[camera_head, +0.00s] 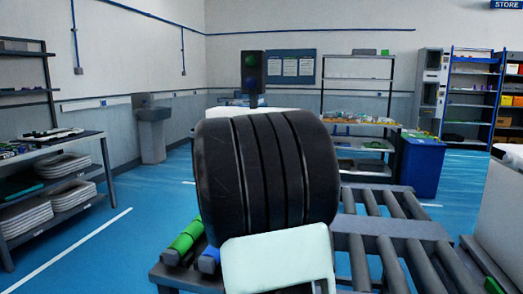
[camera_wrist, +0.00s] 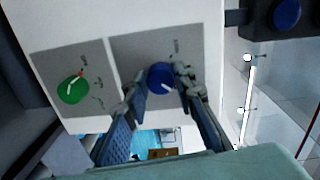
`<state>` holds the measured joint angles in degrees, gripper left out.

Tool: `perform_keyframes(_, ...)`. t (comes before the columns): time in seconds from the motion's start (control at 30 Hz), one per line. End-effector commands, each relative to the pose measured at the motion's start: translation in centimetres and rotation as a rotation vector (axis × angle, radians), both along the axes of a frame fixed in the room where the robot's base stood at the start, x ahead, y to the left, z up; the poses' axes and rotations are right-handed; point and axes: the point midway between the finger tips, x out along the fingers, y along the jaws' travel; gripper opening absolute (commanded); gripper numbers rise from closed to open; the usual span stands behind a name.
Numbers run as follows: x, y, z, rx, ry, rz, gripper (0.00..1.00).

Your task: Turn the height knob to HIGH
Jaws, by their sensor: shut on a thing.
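In the wrist view, a round blue knob (camera_wrist: 160,76) sits on a grey label plate (camera_wrist: 130,54) on a white panel. Its short white pointer mark points down and right in the picture. My gripper (camera_wrist: 158,83) has its two fingers on either side of the blue knob and is shut on it. A green knob (camera_wrist: 73,89) with a white pointer is on a second grey plate to the left, apart from my fingers. The print on both plates is too small to read, so I cannot tell HIGH. My gripper and the knobs do not show in the head view.
A large black ribbed shape (camera_head: 265,170) blocks the middle of the head view. A roller conveyor (camera_head: 385,225) lies to its right. A shelf with stacked white pieces (camera_head: 50,205) stands at left, a blue bin (camera_head: 422,165) at right. Blue floor between is clear.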

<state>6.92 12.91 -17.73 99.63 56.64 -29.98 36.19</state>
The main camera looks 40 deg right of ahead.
Motion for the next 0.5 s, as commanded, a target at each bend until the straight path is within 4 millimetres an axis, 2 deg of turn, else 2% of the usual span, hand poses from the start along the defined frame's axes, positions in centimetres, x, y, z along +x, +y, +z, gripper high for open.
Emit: perform_keyframes(0.5,0.01,0.03,0.06,0.134,-0.157,0.001,0.00)
